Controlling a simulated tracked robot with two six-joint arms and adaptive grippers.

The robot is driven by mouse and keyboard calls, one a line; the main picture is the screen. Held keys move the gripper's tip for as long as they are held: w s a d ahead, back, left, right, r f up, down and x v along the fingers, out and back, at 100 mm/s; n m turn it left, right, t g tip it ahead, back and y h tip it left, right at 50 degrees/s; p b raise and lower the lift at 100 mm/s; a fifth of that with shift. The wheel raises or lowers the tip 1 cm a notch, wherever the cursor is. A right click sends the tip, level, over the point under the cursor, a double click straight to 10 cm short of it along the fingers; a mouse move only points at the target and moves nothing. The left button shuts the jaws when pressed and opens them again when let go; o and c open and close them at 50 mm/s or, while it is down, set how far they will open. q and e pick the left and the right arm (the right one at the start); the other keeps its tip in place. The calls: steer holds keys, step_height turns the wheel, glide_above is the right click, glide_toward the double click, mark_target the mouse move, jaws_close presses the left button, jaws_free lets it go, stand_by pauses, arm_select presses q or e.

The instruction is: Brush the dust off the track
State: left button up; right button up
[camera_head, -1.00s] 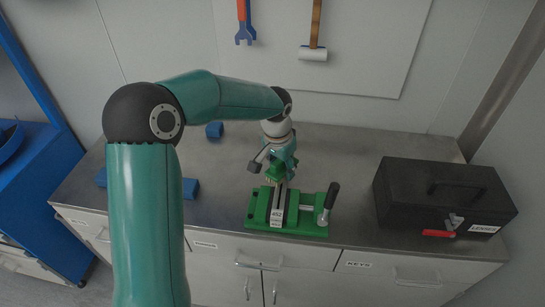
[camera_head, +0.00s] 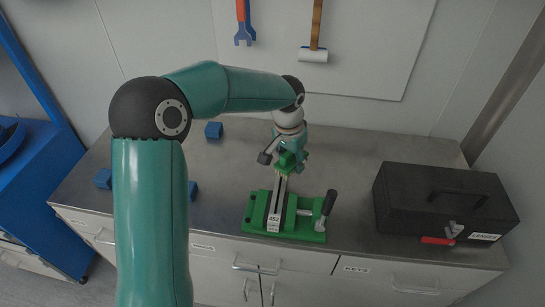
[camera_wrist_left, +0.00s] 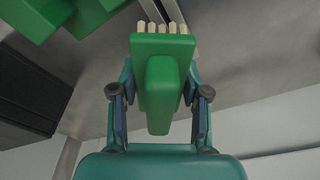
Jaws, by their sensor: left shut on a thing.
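My left gripper (camera_head: 290,150) is shut on a green brush with pale bristles (camera_head: 286,162). In the left wrist view the brush (camera_wrist_left: 160,48) sits between the two fingers, bristles pointing away from the gripper. The track (camera_head: 277,198) is a narrow grey strip on a green fixture (camera_head: 254,216) with a white label reading 452. The brush is at the far end of the track; I cannot tell if the bristles touch it. No dust is clear at this size. My right gripper is out of view.
A black-handled lever (camera_head: 327,206) stands on the fixture's right side. Blue blocks (camera_head: 214,130) lie on the left.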

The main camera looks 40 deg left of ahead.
arm_select(q)
steer(key=shift+s+r+p, duration=0.2)
steer(key=shift+r+p, duration=0.1)
steer(key=shift+r, duration=0.4)
steer(key=shift+w+r+p, duration=0.2)
steer(key=shift+r+p, duration=0.6)
steer(key=shift+r, duration=0.2)
steer(key=shift+s+r+p, duration=0.1)
steer(key=shift+r+p, duration=0.6)
steer(key=shift+r, duration=0.35)
steer(key=shift+f, duration=0.1)
